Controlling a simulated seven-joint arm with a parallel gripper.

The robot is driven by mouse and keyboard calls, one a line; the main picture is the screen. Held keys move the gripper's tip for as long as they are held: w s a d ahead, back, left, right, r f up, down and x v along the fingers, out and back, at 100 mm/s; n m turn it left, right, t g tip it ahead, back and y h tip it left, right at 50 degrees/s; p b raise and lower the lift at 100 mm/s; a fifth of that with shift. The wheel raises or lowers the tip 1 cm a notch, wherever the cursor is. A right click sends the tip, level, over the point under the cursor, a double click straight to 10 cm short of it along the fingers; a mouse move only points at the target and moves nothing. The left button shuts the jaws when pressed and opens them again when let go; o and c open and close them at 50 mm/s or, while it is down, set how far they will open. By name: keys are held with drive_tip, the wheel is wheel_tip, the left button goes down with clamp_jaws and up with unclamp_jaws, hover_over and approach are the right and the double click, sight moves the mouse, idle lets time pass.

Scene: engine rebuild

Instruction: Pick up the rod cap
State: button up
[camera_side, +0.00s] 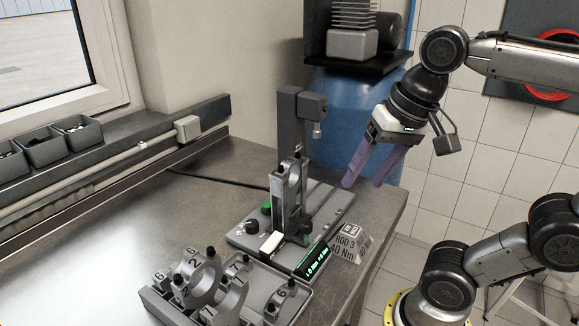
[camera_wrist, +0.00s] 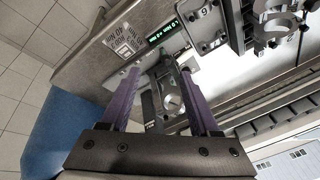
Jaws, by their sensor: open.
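A connecting rod (camera_side: 291,183) stands upright in the bench fixture (camera_side: 238,240). My gripper (camera_side: 368,178), with purple fingers, is open and empty in the air, right of the fixture. In the wrist view my gripper (camera_wrist: 160,76) has the fixture between and beyond its fingers.
A tall post with a press head (camera_side: 312,108) rises from the fixture. A lit green display (camera_side: 313,257) and a "ROD 3, 40 Nm" sign (camera_side: 347,243) stand at its front right. Small bins (camera_side: 45,147) line the ledge at left. The bench's left middle (camera_side: 150,220) is clear.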

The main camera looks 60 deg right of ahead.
drive_tip(key=w+d+r+m+g, duration=0.3)
drive_tip(key=w+r+m, duration=0.65)
drive_tip(key=w, duration=0.35)
drive_tip(key=g, duration=0.1)
hover_over(288, 161)
drive_tip(key=shift+m, duration=0.25)
drive_tip(key=f, duration=0.9)
drive_tip(key=shift+s+a+f, duration=0.2)
drive_tip(key=shift+a, duration=0.05)
drive_tip(key=shift+w+d+f, duration=0.1)
drive_tip(key=shift+d+f, duration=0.05)
drive_tip(key=shift+f, duration=1.4)
drive_tip(key=shift+w+d+f, duration=0.1)
drive_tip(key=shift+f, duration=1.4)
clamp_jaws()
